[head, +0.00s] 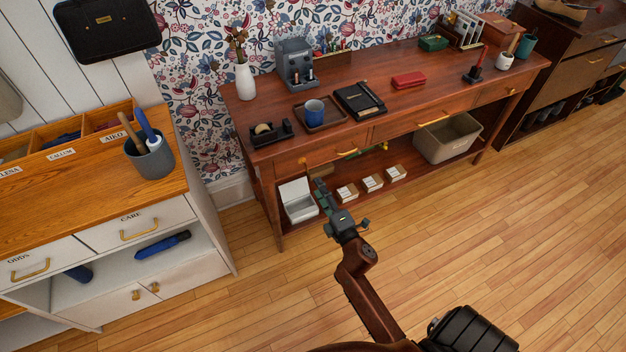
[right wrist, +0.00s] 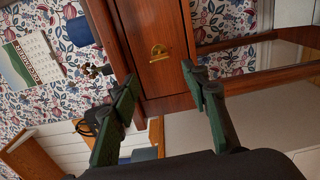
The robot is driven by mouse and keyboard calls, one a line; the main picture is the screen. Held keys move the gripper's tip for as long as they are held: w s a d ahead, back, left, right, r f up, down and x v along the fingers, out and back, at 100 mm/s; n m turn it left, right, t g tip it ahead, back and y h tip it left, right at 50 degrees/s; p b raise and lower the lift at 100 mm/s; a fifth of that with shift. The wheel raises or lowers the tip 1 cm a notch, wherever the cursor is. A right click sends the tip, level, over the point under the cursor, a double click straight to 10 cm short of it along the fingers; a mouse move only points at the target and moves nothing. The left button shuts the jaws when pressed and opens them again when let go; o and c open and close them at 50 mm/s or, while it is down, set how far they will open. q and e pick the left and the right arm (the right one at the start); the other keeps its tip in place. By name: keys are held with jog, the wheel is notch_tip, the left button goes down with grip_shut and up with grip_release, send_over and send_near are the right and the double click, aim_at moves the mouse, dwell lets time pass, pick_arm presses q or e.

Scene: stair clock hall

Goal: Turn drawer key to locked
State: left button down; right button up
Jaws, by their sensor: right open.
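The wooden desk (head: 262,152) has a row of drawers along its front. Its left drawer (head: 325,156) is closed and has a brass pull (head: 347,153). A small brass piece (head: 302,161) shows left of that pull. In the right wrist view a brass fitting (right wrist: 160,52) sits on the reddish-brown drawer front (right wrist: 155,25); whether it is the key, and how it is turned, is too small to tell. My right gripper (head: 318,184) is just in front of the desk, below the left drawer. Its green fingers (right wrist: 161,76) are spread and empty, one on each side of the fitting, apart from it. My left gripper is out of view.
A white box (head: 297,202) and several small card-fronted boxes (head: 372,182) stand on the desk's lower shelf near my right gripper. A beige bin (head: 447,139) is farther right. A white cabinet (head: 205,215) stands left. The wooden floor (head: 510,220) is clear at right.

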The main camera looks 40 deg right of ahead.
jog(key=shift+v, duration=1.4)
